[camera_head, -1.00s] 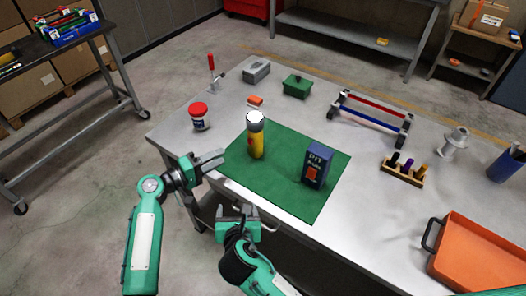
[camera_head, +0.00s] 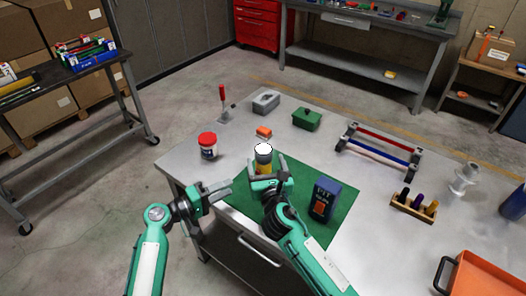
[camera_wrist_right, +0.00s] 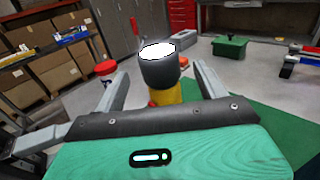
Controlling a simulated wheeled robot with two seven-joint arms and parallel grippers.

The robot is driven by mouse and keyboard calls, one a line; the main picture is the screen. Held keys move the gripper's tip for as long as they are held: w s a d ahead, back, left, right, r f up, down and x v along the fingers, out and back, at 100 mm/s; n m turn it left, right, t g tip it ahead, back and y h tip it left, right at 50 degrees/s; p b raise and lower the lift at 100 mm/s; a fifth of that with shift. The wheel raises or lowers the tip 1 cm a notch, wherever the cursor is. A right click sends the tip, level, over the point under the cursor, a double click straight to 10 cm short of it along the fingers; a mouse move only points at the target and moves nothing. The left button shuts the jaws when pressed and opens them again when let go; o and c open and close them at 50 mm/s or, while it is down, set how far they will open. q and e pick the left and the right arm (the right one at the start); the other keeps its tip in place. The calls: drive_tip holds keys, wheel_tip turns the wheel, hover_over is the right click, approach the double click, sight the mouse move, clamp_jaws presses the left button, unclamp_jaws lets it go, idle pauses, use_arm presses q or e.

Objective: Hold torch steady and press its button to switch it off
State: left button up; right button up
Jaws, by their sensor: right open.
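The torch (camera_head: 264,160) stands upright on the green mat (camera_head: 340,214), with a yellow body, a dark head and a bright white top. My right gripper (camera_head: 268,168) is open at the torch, and its lower body is partly hidden behind the gripper. In the right wrist view the torch (camera_wrist_right: 161,75) stands between the two spread fingers, with gaps on both sides. My left gripper (camera_head: 222,188) is left of the torch, over the table's near left edge, apart from it. Whether its fingers are open is unclear.
A dark blue box (camera_head: 324,199) stands on the mat right of the torch. A red-lidded jar (camera_head: 208,146) is to the left, and an orange block (camera_head: 264,132) lies behind. A rack with red and blue bars (camera_head: 380,148) and an orange tray (camera_head: 478,272) are further right.

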sight(263, 149)
drive_tip(key=w, duration=0.4)
drive_tip(key=w+a, duration=0.1)
drive_tip(key=w, duration=0.1)
drive_tip(key=shift+w, duration=0.2)
use_arm(q)
drive_tip(key=shift+c, duration=0.3)
use_arm(e)
drive_tip(key=c, duration=1.2)
use_arm(q)
clamp_jaws()
idle(0.4)
